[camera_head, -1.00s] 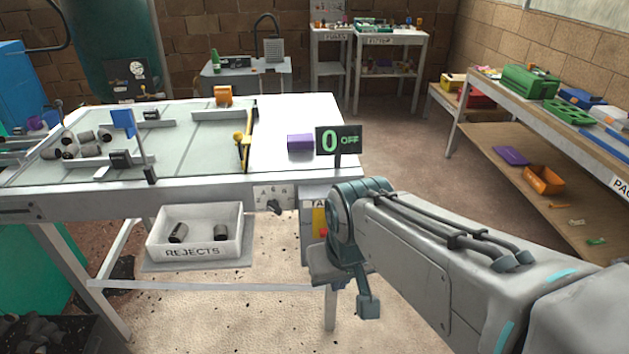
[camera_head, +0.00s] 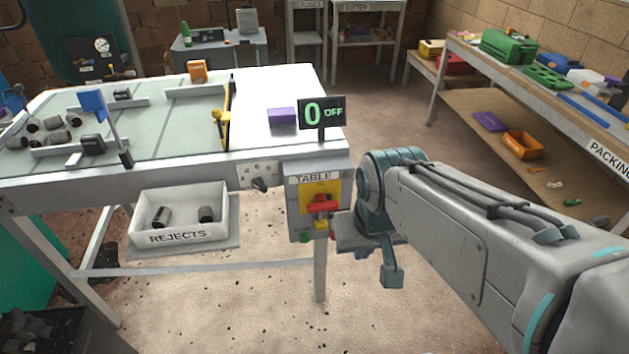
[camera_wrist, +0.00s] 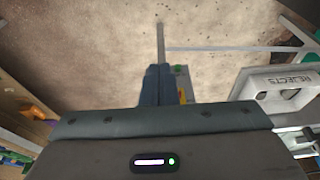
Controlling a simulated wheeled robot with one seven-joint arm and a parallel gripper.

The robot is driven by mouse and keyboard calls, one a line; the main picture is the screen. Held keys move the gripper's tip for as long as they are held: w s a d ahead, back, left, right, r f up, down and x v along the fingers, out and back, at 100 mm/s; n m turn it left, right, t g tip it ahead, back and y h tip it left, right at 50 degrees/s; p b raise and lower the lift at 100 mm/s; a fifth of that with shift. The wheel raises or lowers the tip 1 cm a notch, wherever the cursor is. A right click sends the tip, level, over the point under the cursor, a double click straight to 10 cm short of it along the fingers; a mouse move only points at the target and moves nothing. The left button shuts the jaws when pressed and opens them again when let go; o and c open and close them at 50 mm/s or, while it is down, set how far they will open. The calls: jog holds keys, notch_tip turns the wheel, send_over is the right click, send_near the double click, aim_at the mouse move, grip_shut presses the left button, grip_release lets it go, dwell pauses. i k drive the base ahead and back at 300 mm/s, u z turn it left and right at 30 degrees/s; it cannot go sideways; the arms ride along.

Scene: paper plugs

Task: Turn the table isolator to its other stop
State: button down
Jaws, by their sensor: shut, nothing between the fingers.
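The table isolator (camera_head: 320,203) is a grey box marked TABLE with a yellow plate, on the table's front right corner. Its red handle (camera_head: 323,205) lies roughly level across the plate in the head view. In the wrist view a narrow part of the box (camera_wrist: 183,80) shows just right of my fingers, and the handle cannot be made out. My gripper (camera_wrist: 157,70) is shut and empty, its fingers close together. In the head view my wrist is just right of the isolator, apart from the handle; the fingertips are hard to make out there.
A sign reading 0 OFF (camera_head: 322,113) stands above the isolator. Left of it are a small dial (camera_head: 260,184) and the REJECTS tray (camera_head: 184,239) with dark plugs. A table leg (camera_head: 320,270) runs down below the box. Floor to the right is clear up to the packing bench.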

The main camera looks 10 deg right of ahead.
aim_at(324, 202)
jog(key=z, duration=2.65)
jog(key=k, duration=0.7)
jog(key=u, duration=1.5)
